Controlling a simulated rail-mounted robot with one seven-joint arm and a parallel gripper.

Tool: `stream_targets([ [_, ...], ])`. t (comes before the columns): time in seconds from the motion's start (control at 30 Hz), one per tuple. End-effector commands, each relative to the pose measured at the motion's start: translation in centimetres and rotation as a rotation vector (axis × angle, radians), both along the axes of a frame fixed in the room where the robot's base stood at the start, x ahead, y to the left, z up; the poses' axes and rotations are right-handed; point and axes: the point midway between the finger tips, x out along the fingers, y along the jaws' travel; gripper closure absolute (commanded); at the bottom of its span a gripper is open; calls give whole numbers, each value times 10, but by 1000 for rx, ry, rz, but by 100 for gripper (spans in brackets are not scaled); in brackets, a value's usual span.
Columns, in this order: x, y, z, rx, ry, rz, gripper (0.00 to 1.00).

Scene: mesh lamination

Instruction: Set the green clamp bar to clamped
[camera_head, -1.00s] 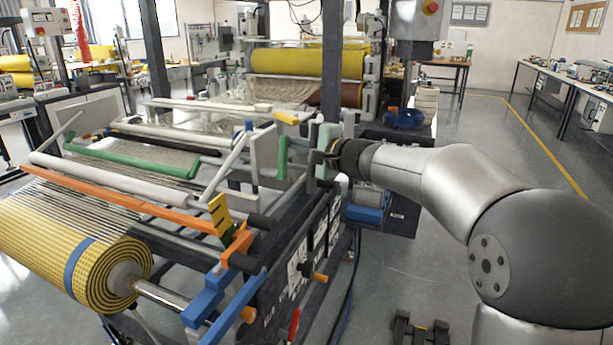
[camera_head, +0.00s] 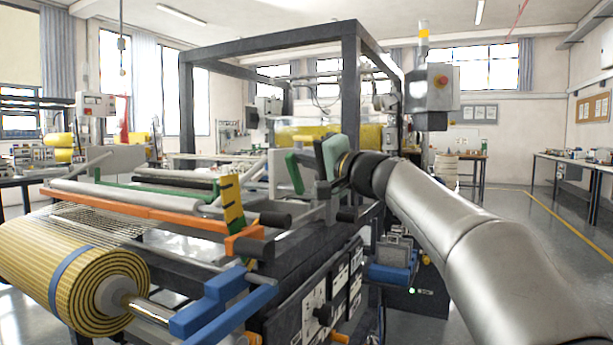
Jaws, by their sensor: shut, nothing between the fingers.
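The long green clamp bar (camera_head: 155,192) lies across the machine on the left, behind the orange bar. It is seen nearly edge-on, so I cannot tell whether it is pressed down. My gripper (camera_head: 326,172) is at the right side of the machine, well to the right of the long bar. It is shut, with nothing seen in it. Its fingertips are small and partly hidden. A short upright green piece (camera_head: 291,166) stands just left of my gripper; I cannot tell whether they touch.
An orange bar (camera_head: 135,210) and a yellow mesh roll (camera_head: 45,275) fill the near left. Blue brackets (camera_head: 210,303) jut out at the front. A dark overhead frame (camera_head: 352,90) rises behind my gripper. The floor at the right is open.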

Motion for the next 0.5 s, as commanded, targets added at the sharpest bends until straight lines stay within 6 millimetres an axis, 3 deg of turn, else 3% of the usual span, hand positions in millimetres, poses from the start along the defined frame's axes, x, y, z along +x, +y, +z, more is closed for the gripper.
stream_targets([
  [0.5, -5, 7, -2, 0, 2, 13, 100],
])
